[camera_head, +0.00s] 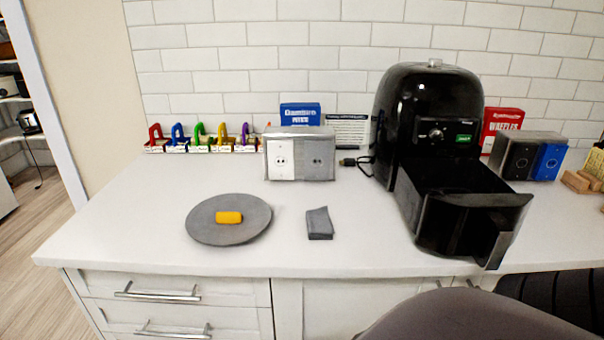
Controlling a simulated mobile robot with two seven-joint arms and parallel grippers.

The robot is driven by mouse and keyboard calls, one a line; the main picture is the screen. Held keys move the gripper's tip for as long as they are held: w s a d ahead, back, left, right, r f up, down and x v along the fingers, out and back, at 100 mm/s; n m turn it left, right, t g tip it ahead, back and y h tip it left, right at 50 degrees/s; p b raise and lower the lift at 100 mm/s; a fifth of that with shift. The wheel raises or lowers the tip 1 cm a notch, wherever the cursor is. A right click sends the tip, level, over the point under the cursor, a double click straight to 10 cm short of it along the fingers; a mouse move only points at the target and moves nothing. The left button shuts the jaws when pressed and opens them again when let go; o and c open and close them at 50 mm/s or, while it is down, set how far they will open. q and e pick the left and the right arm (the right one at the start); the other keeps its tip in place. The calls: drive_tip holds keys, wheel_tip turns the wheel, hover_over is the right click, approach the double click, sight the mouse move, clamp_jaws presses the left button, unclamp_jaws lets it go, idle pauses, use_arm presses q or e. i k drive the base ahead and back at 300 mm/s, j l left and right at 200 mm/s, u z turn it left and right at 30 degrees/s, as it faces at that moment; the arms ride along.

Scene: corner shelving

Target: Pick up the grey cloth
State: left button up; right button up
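The grey cloth (319,224) lies on the white counter, right of the round grey plate and left of the air fryer. It looks like a small folded piece, with nothing touching it. Neither of my grippers shows in the head view, so their state is hidden.
A grey plate (205,233) holds a yellow item (229,217). A black air fryer (428,110) stands right with its drawer (455,215) pulled out. A socket box (299,157) stands behind the cloth. The white counter (355,250) is clear around the cloth.

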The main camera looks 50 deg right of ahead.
sight(320, 226)
drive_tip(key=z, duration=1.6)
